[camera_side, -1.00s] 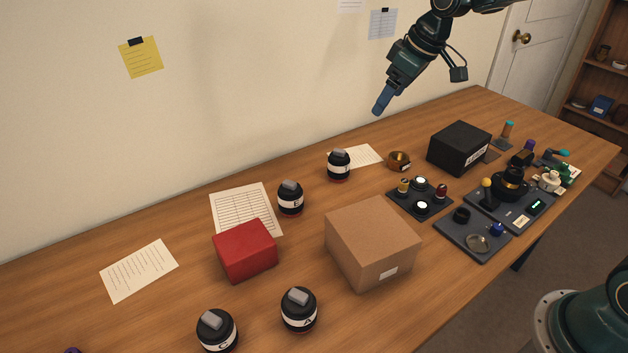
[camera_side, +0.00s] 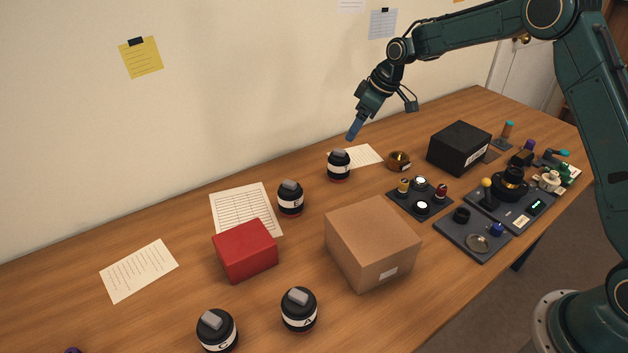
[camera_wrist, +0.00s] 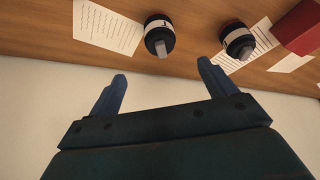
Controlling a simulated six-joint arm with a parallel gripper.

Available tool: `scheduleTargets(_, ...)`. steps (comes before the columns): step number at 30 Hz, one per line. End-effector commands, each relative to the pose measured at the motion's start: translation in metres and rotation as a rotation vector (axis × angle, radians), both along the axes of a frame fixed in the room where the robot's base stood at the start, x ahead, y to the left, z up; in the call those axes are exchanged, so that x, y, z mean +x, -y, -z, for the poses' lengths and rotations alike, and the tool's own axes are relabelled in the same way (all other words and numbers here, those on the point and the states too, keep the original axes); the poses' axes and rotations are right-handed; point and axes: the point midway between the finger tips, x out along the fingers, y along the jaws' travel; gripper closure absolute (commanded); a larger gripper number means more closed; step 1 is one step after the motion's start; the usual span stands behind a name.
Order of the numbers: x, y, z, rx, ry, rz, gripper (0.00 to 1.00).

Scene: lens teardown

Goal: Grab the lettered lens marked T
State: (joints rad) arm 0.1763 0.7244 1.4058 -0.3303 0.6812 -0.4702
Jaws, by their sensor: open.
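My gripper (camera_side: 352,134) is open and empty, in the air just above and right of the back lens (camera_side: 339,165). That lens is black with a white band and a grey tab on top; I cannot read its letter surely. A second lens (camera_side: 290,199), whose letter looks like E, stands to its left. A lens marked A (camera_side: 299,310) and one that looks like C or G (camera_side: 217,331) stand at the front. In the wrist view my gripper (camera_wrist: 162,73) has its fingers apart, with a lens (camera_wrist: 159,36) beyond them and another lens (camera_wrist: 238,41) to the right.
A cardboard box (camera_side: 372,243) and a red box (camera_side: 245,250) stand mid-table. A black box (camera_side: 459,148), a brass bowl (camera_side: 399,160) and dark trays (camera_side: 474,238) of parts fill the right. Paper sheets (camera_side: 139,270) lie flat. The table's left back is mostly clear.

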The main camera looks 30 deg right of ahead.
Motion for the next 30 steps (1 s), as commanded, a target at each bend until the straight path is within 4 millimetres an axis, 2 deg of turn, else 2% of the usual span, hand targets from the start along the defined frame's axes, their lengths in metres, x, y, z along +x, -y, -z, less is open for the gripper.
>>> scheduleTargets(5,0.004,-0.003,0.011,0.001,-0.003,-0.001,0.16)
scheduleTargets(19,0.025,-0.016,0.070,0.000,-0.001,0.000,0.16)
scheduleTargets(30,0.028,-0.017,0.079,0.000,0.000,0.000,0.16)
